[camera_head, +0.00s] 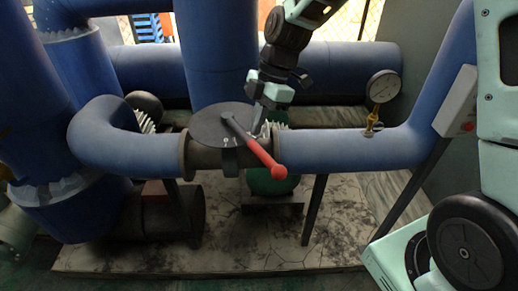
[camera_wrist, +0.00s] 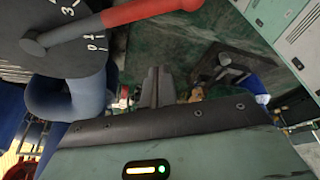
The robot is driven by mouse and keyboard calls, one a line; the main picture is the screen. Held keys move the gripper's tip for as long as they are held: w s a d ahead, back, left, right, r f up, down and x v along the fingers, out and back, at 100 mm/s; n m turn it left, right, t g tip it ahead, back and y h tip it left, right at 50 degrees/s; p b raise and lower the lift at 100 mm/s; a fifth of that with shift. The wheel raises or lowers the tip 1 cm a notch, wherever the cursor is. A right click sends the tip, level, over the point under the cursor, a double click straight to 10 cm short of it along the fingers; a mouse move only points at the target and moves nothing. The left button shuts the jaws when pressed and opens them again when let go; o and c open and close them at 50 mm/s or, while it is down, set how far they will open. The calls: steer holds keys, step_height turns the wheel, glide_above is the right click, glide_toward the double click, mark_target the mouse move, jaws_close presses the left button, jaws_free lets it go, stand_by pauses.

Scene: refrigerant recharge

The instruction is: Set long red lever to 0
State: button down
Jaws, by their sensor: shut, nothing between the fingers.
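The long red lever (camera_head: 265,158) is mounted on a round dark dial (camera_head: 212,128) on the blue pipe. In the head view its red handle points down and right. In the wrist view the lever (camera_wrist: 135,13) crosses the dial (camera_wrist: 60,60) from its hub toward the upper right. Marks 3 and 0 show on the dial's edge; the lever lies between them, with the 0 below it. My gripper (camera_head: 258,128) is close beside the lever, on its upper right side. Its shut, empty fingers show in the wrist view (camera_wrist: 157,82), below the red handle. Contact with the lever is unclear.
A pressure gauge (camera_head: 383,86) on a brass fitting stands on the pipe (camera_head: 335,150) to the right. A large vertical blue pipe (camera_head: 215,50) rises behind the dial. A white box with a red button (camera_head: 456,105) is at the right. Open floor lies in front.

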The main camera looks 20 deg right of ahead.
mark_target(260, 154)
step_height(260, 154, down, 10)
steer(key=p, duration=0.5)
steer(key=shift+a+r, duration=0.15)
steer(key=shift+r, duration=0.05)
steer(key=shift+d+f, duration=0.25)
steer(key=shift+d, duration=0.15)
